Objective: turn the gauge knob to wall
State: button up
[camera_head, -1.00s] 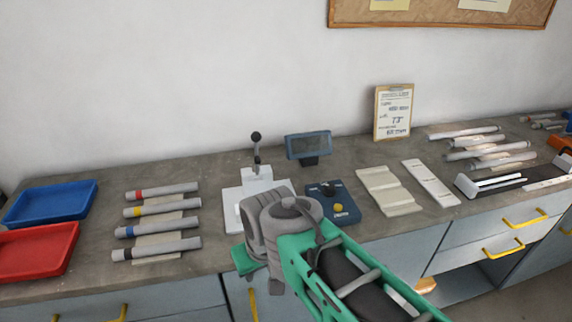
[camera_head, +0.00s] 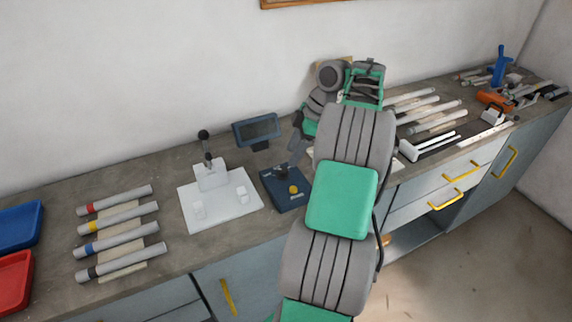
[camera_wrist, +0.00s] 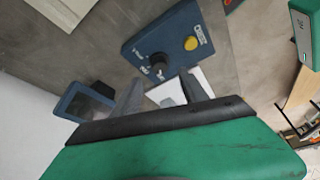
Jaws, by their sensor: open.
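The gauge is a dark blue box (camera_head: 294,201) on the bench with a black knob (camera_head: 281,171) and a yellow button. In the wrist view the blue box (camera_wrist: 190,28) shows its black knob (camera_wrist: 158,61) with small white labels around it, too small to read. My gripper (camera_head: 290,158) reaches down from the right, above the box and near the knob. In the wrist view my gripper (camera_wrist: 163,91) is open, with its two grey fingers apart and the knob ahead between them. Nothing is held. I cannot tell whether a finger touches the knob.
A small display (camera_head: 257,130) stands behind the box. A white plate with a lever press (camera_head: 211,176) is at its left. Several banded tubes (camera_head: 120,243) lie further left, beside blue (camera_head: 20,226) and red trays. Pale tubes (camera_head: 430,110) lie to the right.

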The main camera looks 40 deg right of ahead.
aim_at(284, 169)
jog(key=b+x, duration=0.2)
jog(key=x, duration=0.4)
jog(key=shift+f, duration=0.15)
jog(key=shift+c, duration=0.4)
grip_shut()
